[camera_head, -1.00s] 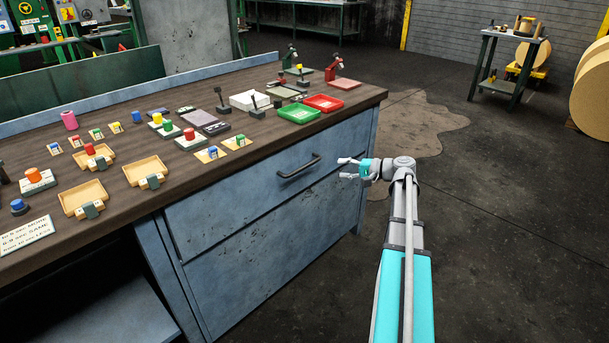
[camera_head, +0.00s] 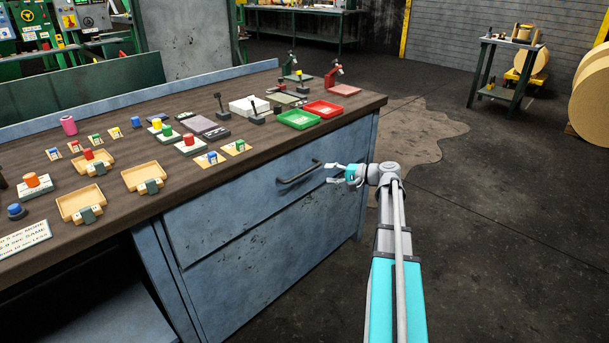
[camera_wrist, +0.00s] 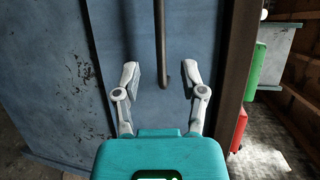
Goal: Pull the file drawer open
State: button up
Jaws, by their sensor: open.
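The file drawer (camera_head: 245,200) is the upper blue-grey front of the bench, and it looks closed. Its dark bar handle (camera_head: 298,173) runs across the upper part of the front. My gripper (camera_head: 331,173) is open and empty at the right end of the handle. In the wrist view the handle (camera_wrist: 161,50) ends between the two open fingers of my gripper (camera_wrist: 161,80), with a gap on both sides. The fingers point toward the blue drawer front (camera_wrist: 195,35). I cannot tell how far the fingertips are from it.
The wooden benchtop (camera_head: 225,178) overhangs above the drawer. A green tray (camera_head: 299,119) and a red tray (camera_head: 324,109) lie near its edge, with buttons and small wooden trays further left. A lower panel (camera_head: 260,255) lies below the drawer. The floor (camera_head: 480,230) to the right is clear.

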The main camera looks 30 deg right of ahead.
aim_at(305, 171)
jog(key=b+x, duration=0.1)
jog(key=x, duration=0.8)
jog(key=shift+w, duration=0.1)
grip_shut()
jog(key=shift+a, duration=0.3)
jog(key=shift+d, duration=0.15)
